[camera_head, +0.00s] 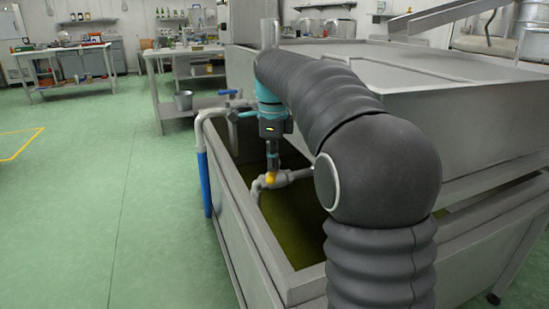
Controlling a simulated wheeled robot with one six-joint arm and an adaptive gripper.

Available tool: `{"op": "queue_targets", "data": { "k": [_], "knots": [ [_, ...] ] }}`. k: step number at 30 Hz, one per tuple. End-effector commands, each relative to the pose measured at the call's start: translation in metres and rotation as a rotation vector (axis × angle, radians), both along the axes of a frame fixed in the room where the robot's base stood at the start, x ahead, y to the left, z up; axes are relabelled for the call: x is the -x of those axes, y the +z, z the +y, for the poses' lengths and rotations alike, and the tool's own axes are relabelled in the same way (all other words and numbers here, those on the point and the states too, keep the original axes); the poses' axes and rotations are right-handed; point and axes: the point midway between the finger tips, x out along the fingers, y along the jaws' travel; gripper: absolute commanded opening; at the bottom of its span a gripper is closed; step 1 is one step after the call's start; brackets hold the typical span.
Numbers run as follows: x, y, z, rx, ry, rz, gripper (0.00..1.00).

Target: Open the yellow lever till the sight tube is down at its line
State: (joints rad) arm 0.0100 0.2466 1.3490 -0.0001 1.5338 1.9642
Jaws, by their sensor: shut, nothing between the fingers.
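The yellow lever (270,179) shows as a small yellow spot on a grey pipe with a valve (290,176), above the dark green liquid in a steel tank. My gripper (272,168) points down just above the lever and is shut with nothing held. It looks very close to the lever, but I cannot tell whether they touch. The lever's angle is too small to read. I cannot make out the sight tube or its line; my dark arm hides much of the right part of the tank.
The steel tank's rim (262,240) runs around the gripper on the near and left sides. A grey pipe with a blue lower part (205,185) stands at its left, and a blue handle (228,92) sits behind. A bucket (184,101) stands farther back. Green floor at left is free.

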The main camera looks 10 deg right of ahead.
Motion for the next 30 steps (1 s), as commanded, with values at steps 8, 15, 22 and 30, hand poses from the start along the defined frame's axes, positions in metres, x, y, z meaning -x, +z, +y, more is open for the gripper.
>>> {"op": "queue_targets", "data": {
  "k": [8, 15, 22, 30],
  "knots": [
    [-0.0026, -0.0153, -0.0061, 0.001, -0.028, 0.018, 0.0],
    [-0.0026, -0.0154, -0.0072, 0.001, -0.028, 0.018, 0.05],
    [-0.0018, -0.0151, -0.0069, 0.002, -0.027, 0.02, 0.63],
    [-0.0012, -0.0104, -0.0042, 0.001, -0.023, 0.016, 1.0]
  ]
}}
